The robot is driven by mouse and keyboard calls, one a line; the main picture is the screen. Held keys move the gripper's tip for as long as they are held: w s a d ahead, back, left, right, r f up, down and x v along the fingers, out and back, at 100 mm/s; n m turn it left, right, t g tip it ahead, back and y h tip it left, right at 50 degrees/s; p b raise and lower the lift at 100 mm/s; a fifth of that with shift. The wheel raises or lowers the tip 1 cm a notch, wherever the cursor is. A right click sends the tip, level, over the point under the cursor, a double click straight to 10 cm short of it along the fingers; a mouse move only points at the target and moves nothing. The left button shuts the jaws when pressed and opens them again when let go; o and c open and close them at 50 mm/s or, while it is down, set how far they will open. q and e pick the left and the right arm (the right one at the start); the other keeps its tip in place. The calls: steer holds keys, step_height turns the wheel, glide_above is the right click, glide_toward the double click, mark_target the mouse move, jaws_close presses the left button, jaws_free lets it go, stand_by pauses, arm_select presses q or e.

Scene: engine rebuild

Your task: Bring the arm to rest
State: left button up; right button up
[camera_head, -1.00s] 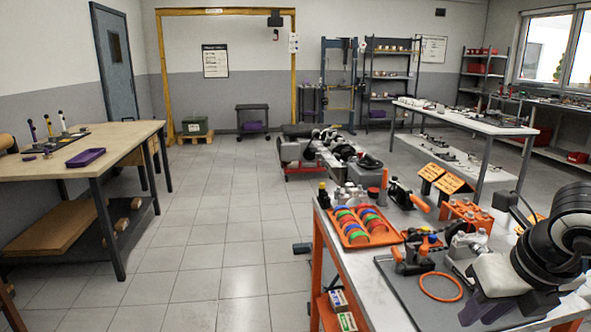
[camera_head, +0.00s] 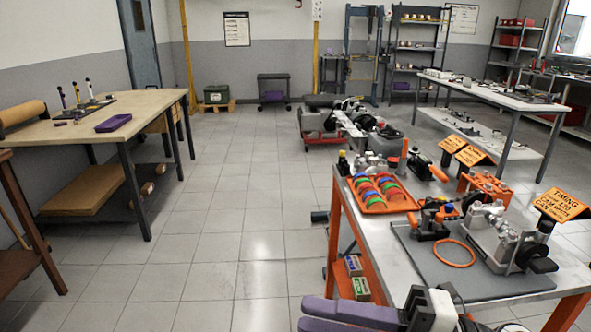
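My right gripper (camera_head: 335,315) is at the bottom edge of the head view, in front of the workbench's near end. Its purple fingers point left. Two separate fingers show with a narrow gap between them, and nothing shows between them. The lower finger is partly cut off by the frame edge. The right arm's other links are mostly out of view. My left gripper and arm are not in view.
The orange-legged workbench (camera_head: 480,296) at right holds an orange tray (camera_head: 402,204) with coloured rings, an orange ring (camera_head: 455,253), a grey metal assembly (camera_head: 505,240) and orange signs (camera_head: 562,205). A wooden-topped table (camera_head: 90,140) stands left. The floor (camera_head: 225,225) between is clear.

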steer(key=w+d+f+m+t+h, duration=0.4)
steer(key=w+d+f+m+t, duration=0.15)
steer(key=m+t, duration=0.75)
steer(key=d+f+m+h, duration=0.5)
steer(key=f+m+h, duration=0.3)
steer(key=f+m, duration=0.25)
steer(key=s+d+f+m+g+h, duration=0.1)
steer(key=s+f+m+g+h, duration=0.1)
steer(key=s+f, duration=0.6)
steer(key=s+d+f+m+g+h, duration=0.1)
steer(key=s+f+m+g, duration=0.3)
steer(key=f, duration=1)
steer(key=s+g+h, duration=0.1)
steer(key=s+g, duration=0.1)
steer(key=s, duration=0.2)
steer(key=shift+s+d+f+m+g, duration=0.15)
steer(key=shift+d+f+m+g, duration=0.05)
steer(key=shift+f+m+g, duration=0.15)
